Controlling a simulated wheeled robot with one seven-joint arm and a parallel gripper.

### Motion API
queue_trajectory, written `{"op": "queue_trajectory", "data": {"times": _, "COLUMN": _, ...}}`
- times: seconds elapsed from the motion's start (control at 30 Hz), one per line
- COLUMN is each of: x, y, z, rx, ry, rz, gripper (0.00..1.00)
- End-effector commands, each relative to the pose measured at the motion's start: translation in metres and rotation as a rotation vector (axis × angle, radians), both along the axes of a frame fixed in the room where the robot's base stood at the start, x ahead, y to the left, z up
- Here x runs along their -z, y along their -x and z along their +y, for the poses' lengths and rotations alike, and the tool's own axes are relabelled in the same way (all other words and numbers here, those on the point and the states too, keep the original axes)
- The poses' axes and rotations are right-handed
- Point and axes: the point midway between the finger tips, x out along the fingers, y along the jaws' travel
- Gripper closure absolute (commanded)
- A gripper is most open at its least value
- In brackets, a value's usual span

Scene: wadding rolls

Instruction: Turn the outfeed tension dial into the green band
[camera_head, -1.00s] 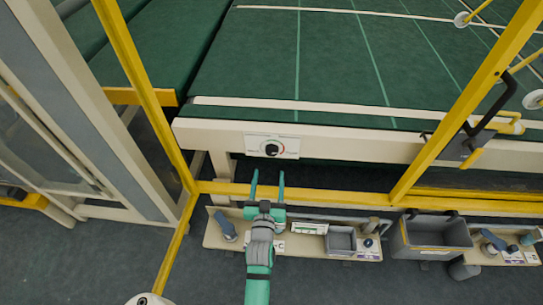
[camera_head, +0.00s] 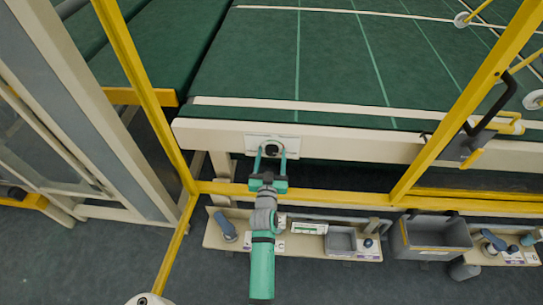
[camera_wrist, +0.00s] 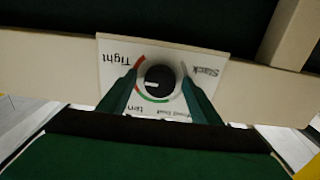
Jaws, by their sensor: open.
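The outfeed tension dial (camera_head: 271,149) is a round black knob on a white plate on the cream beam. In the wrist view the dial (camera_wrist: 160,82) shows upside down, its white pointer mark facing left towards the red arc. The green band (camera_wrist: 154,99) is a short arc below the knob there, adjoining the red; "Tight" and "Slack" are printed left and right. My gripper (camera_head: 270,154) is open, its green fingers on either side of the knob. In the wrist view the fingers (camera_wrist: 159,78) flank the knob with gaps; contact is not visible.
A yellow guard frame (camera_head: 330,196) surrounds the opening my arm reaches through, with a slanted post (camera_head: 435,130) to the right. Below is a cream shelf (camera_head: 300,245) with small items and a grey bin (camera_head: 430,240). A green conveyor bed (camera_head: 340,60) lies behind the beam.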

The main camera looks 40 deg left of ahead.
Motion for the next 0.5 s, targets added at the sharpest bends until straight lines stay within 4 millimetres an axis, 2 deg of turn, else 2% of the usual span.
{"op": "queue_trajectory", "data": {"times": 0.1, "x": 0.0001, "y": 0.0002, "z": -0.0001, "rx": 0.0, "ry": 0.0, "rz": 0.0, "gripper": 0.44}}
{"op": "queue_trajectory", "data": {"times": 0.27, "x": 0.0001, "y": 0.0002, "z": -0.0002, "rx": 0.0, "ry": 0.0, "rz": 0.0, "gripper": 0.82}}
{"op": "queue_trajectory", "data": {"times": 0.5, "x": 0.0003, "y": 0.0001, "z": -0.0005, "rx": 0.001, "ry": 0.009, "rz": -0.005, "gripper": 0.82}}
